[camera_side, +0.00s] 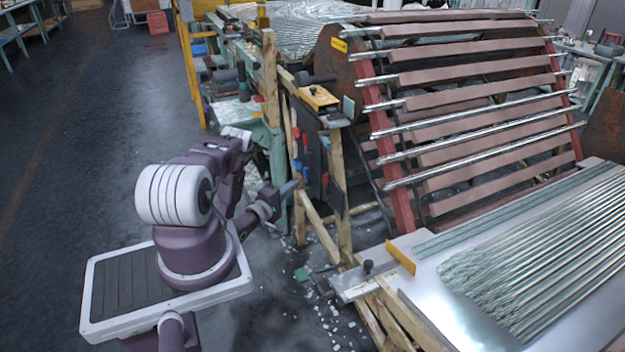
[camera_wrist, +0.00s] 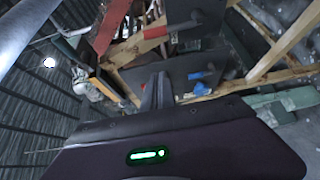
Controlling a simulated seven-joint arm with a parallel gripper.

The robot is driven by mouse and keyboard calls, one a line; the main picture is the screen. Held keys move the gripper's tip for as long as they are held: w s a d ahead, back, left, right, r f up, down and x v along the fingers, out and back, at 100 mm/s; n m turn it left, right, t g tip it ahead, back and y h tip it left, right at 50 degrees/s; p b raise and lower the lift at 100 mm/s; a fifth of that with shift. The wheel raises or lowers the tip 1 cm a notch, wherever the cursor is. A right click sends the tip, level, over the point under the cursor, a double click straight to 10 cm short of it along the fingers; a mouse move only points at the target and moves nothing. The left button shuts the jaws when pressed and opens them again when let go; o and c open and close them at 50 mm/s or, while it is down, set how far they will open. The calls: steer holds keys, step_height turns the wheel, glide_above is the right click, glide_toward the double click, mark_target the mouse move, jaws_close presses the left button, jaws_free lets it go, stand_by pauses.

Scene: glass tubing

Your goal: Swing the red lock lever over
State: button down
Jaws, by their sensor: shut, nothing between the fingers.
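My gripper (camera_side: 290,187) is shut and empty in front of the wooden stand, left of the big drum. Its closed fingers (camera_wrist: 156,85) point at a dark panel in the wrist view. Small red parts (camera_side: 297,166) show on the stand just above my fingertips in the side view. I cannot tell for certain which red part is the lock lever. I see no clear contact with any of them.
Wooden beams (camera_wrist: 285,35) frame the panel. The slatted drum (camera_side: 480,110) stands to the right, with a table of glass tubes (camera_side: 550,255) in front. Open floor (camera_side: 90,150) is at left.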

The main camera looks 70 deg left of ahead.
steer(key=x, duration=1)
steer(key=shift+w+d+r, duration=0.1)
steer(key=shift+w+d, duration=0.05)
steer(key=shift+d, duration=0.9)
steer(key=shift+w+d+r, duration=0.1)
steer(key=shift+w+d, duration=0.05)
steer(key=shift+d, duration=0.85)
steer(key=shift+d, duration=0.5)
steer(key=d+f+m, duration=0.1)
steer(key=d+f, duration=0.5)
steer(key=d, duration=0.2)
steer(key=shift+d+t, duration=0.35)
steer(key=shift+t, duration=0.05)
